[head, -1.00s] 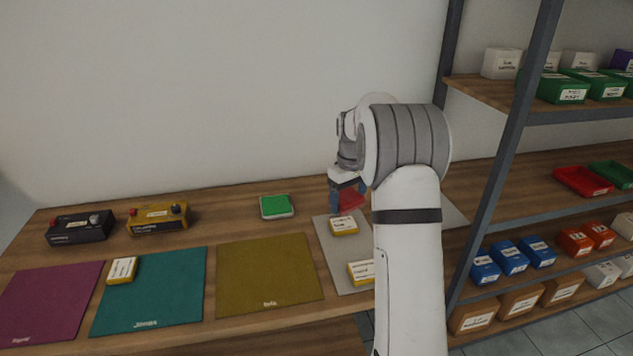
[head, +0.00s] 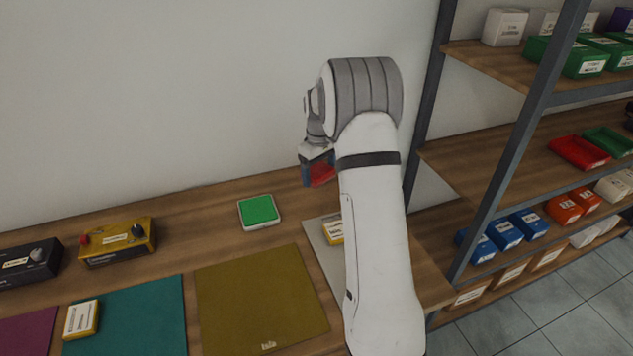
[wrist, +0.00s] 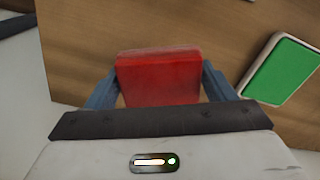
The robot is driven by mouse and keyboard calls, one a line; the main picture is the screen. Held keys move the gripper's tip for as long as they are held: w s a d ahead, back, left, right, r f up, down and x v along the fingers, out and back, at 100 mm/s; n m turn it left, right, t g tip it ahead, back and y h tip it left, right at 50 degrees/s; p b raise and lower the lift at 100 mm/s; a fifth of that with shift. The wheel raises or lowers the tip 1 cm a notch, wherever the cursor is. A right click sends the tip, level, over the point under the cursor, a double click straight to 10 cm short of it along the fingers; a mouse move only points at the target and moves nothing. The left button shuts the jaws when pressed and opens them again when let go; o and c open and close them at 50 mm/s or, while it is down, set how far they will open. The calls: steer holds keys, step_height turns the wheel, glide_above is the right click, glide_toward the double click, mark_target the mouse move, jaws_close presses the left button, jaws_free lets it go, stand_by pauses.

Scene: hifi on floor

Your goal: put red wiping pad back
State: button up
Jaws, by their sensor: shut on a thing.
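The red wiping pad (wrist: 158,78) is between the two blue-grey fingers of my gripper (wrist: 160,88) in the wrist view. In the head view the red pad (head: 322,175) hangs at my gripper (head: 318,170), above the back of the wooden table. The gripper is shut on the pad and holds it clear of the table. A green pad in a white tray (head: 259,211) lies on the table to the left of and below my gripper. The green pad also shows at the right of the wrist view (wrist: 285,68). My arm hides part of the table on the right.
A grey mat (head: 325,250) with a yellow-edged box (head: 334,231) lies partly behind my arm. Olive (head: 260,300) and teal (head: 130,320) mats lie to the left. A shelf rack (head: 510,160) at right holds red and green trays and several bins.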

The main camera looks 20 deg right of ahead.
mark_target(317, 193)
steer(key=shift+a+f, duration=0.2)
steer(key=shift+f, duration=0.55)
step_height(317, 193, down, 3)
steer(key=shift+w+a+f+p, duration=0.1)
steer(key=shift+f+p, duration=0.1)
steer(key=shift+p, duration=0.25)
steer(key=shift+r, duration=0.1)
steer(key=shift+f, duration=0.2)
steer(key=o, duration=1)
steer(key=shift+c, duration=0.2)
steer(key=shift+r, duration=0.1)
